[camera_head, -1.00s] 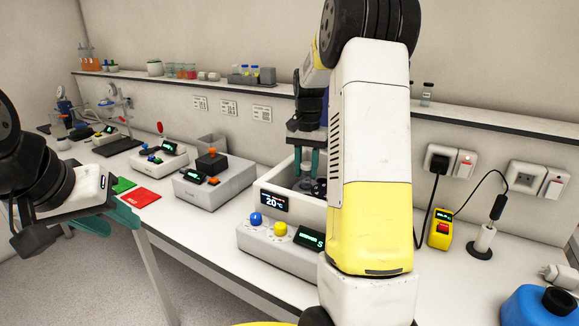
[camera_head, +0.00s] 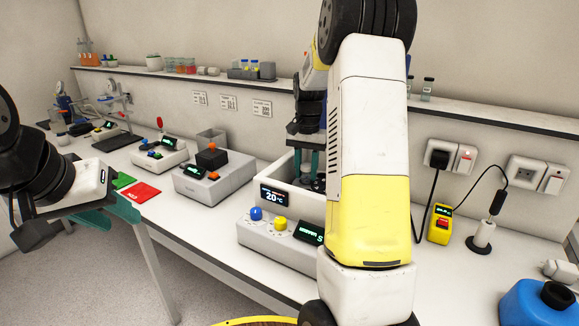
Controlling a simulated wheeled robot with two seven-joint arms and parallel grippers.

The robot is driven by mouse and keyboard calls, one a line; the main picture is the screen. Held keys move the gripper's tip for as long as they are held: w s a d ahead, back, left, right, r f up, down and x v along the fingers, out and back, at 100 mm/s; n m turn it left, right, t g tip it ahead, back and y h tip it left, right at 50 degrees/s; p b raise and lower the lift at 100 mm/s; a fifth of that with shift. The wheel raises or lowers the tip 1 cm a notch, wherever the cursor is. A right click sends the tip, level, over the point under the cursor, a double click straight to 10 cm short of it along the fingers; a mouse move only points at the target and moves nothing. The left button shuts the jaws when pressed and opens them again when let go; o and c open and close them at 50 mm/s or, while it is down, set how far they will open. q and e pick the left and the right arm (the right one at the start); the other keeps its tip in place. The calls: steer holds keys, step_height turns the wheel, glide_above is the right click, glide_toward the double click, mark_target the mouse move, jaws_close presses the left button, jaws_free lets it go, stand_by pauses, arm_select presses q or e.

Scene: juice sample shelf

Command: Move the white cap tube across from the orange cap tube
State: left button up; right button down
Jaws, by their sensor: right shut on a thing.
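The white centrifuge (camera_head: 277,238) with a "20 °C" display stands open on the bench, its dark rotor partly showing inside. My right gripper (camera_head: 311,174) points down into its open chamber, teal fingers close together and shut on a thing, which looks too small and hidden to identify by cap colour. My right arm covers the right part of the centrifuge. I cannot make out the white cap tube or the orange cap tube. My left gripper (camera_head: 112,206) is at the left, in front of the bench edge and away from the centrifuge; its jaw opening is not clear.
A grey device (camera_head: 214,178) with an orange knob stands left of the centrifuge, with red (camera_head: 141,192) and green pads beyond. A yellow box (camera_head: 440,225) with a cable and a blue bottle (camera_head: 541,303) are right. A shelf runs behind.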

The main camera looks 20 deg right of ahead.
steer(key=shift+f, duration=0.15)
steer(key=c, duration=0.9)
jaws_free()
steer(key=shift+c, duration=0.2)
